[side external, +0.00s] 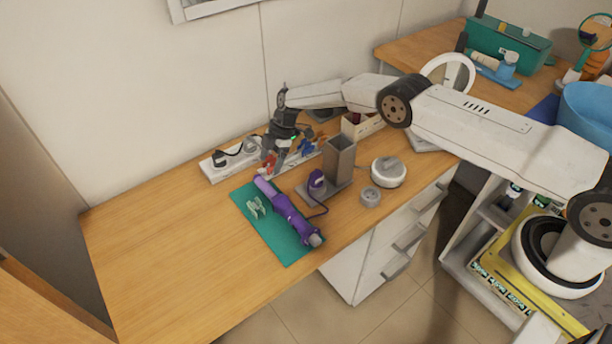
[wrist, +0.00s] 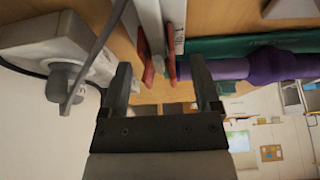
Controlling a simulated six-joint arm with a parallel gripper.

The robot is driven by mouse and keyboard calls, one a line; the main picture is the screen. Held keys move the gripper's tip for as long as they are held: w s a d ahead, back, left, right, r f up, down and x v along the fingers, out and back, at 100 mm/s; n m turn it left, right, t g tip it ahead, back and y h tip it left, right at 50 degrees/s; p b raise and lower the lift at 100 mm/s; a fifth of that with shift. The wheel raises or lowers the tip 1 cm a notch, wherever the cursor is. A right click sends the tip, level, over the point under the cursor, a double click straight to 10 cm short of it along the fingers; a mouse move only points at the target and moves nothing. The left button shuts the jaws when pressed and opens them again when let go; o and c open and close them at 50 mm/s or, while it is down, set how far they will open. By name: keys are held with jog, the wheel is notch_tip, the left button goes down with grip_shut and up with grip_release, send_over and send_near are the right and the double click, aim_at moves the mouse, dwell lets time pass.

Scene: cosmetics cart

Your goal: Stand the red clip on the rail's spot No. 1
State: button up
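My gripper (side external: 276,150) is low over the white rail (side external: 312,154) with its fingers pointing down. In the wrist view its two dark fingers (wrist: 160,75) are apart. Two red pieces (wrist: 146,60) lie between the fingers, one on each side of a white strip (wrist: 152,22); they look like the red clip's two sides, with gaps to the fingers. In the side view a red clip (side external: 270,162) shows beneath the gripper, partly hidden by it. The spot numbers are not readable.
A white power strip (side external: 216,172) with plugs lies left of the rail. A purple curling tool (side external: 285,211) lies on a green mat (side external: 266,234) in front. A grey square holder (side external: 339,157) stands close at right. The left of the table is clear.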

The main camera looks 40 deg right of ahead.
jog(key=shift+r, duration=0.1)
jog(key=shift+v, duration=3.8)
jog(key=s+d+r+m+t+h, duration=0.1)
jog(key=s+d+r+m+h, duration=0.15)
jog(key=s+r+m, duration=0.35)
jog(key=s+d+r+m+h, duration=0.1)
jog(key=s+d+r+m, duration=0.3)
jog(key=s+r, duration=0.3)
jog(key=s+d+r+m+t+h, duration=0.1)
jog(key=s+m, duration=0.7)
jog(key=s, duration=1.3)
jog(key=shift+d+r+t, duration=0.3)
jog(key=shift+d+r, duration=0.15)
jog(key=shift+d, duration=0.4)
